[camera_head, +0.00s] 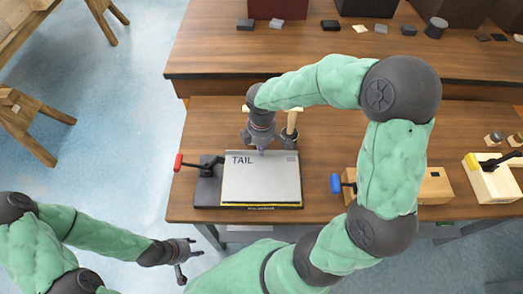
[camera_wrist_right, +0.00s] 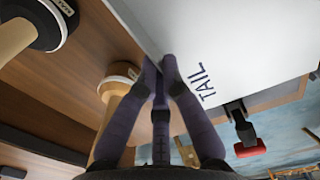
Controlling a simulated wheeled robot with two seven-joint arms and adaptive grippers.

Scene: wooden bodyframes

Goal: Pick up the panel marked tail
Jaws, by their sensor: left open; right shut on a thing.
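The white panel marked TAIL (camera_head: 262,182) is on the wooden bench, with its lettering at the upper left and a yellow and black strip along its near edge. It also shows in the right wrist view (camera_wrist_right: 225,40). My right gripper (camera_head: 262,151) is at the panel's far edge, shut on it; in the right wrist view its purple fingers (camera_wrist_right: 165,72) meet at that edge. My left gripper (camera_head: 187,258) is open and empty, off the bench's near left corner and apart from the panel.
A red-handled clamp (camera_head: 196,163) on a dark base (camera_head: 208,192) is beside the panel's left side. Wooden posts with dark ends (camera_head: 291,128) stand just behind the panel. A blue-handled clamp (camera_head: 337,184) and wooden block (camera_head: 436,186) are to the right. Bare bench (camera_head: 215,120) shows at the far left.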

